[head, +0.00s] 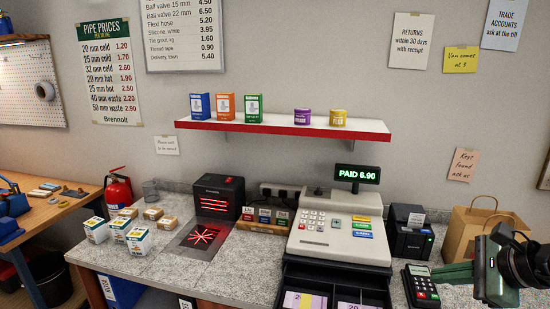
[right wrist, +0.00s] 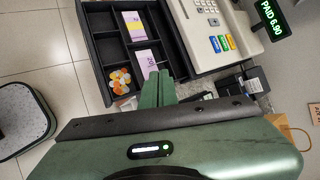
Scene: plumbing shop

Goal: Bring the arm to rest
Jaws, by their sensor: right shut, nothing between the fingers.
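My right gripper (head: 440,274) comes in at the lower right of the head view, its green fingers pointing left near the card terminal (head: 421,286). In the right wrist view the fingers (right wrist: 158,76) are together and empty, showing against the edge of the open cash drawer (right wrist: 100,48). The gripper touches nothing that I can make out. My left gripper is not in view.
The till (head: 338,228) reads PAID 6.90, its drawer open with notes and coins inside. A receipt printer (head: 410,240) and paper bag (head: 470,232) stand at the right. Small boxes (head: 138,240) stand left of the scanner (head: 216,197). The counter (head: 245,270) is clear before the scanner.

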